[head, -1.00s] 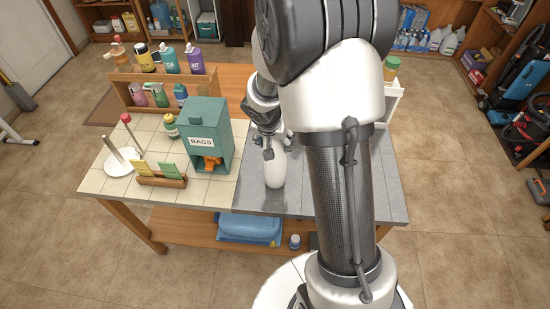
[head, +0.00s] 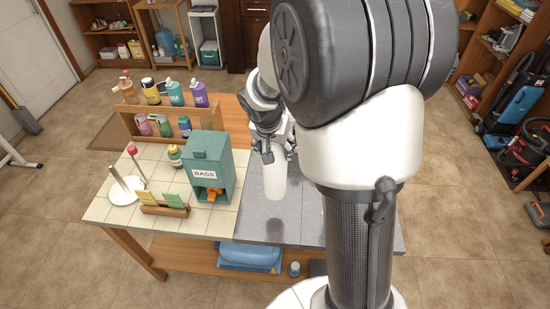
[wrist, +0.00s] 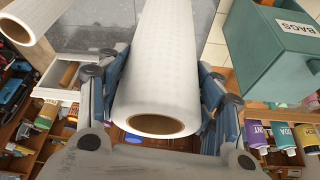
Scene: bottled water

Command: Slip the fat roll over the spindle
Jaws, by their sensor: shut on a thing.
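My gripper (head: 272,147) is shut on a white paper roll (head: 274,180), held upright above the grey part of the counter. In the wrist view the roll (wrist: 160,72) sits between my gripper's two fingers (wrist: 160,92), its brown core open at the near end. The spindle (head: 123,183) is a post on a round white base (head: 123,195) at the left of the tiled part. A red-tipped rod (head: 138,162) stands beside the post. A second white roll (wrist: 30,18) shows in the wrist view's upper left corner; the arm hides it in the head view.
A teal BAGS box (head: 210,160) stands between the held roll and the spindle. A small wooden holder (head: 165,209) with yellow and green pieces sits in front of the spindle. A bottle rack (head: 160,121) runs along the back. The front grey counter (head: 265,230) is clear.

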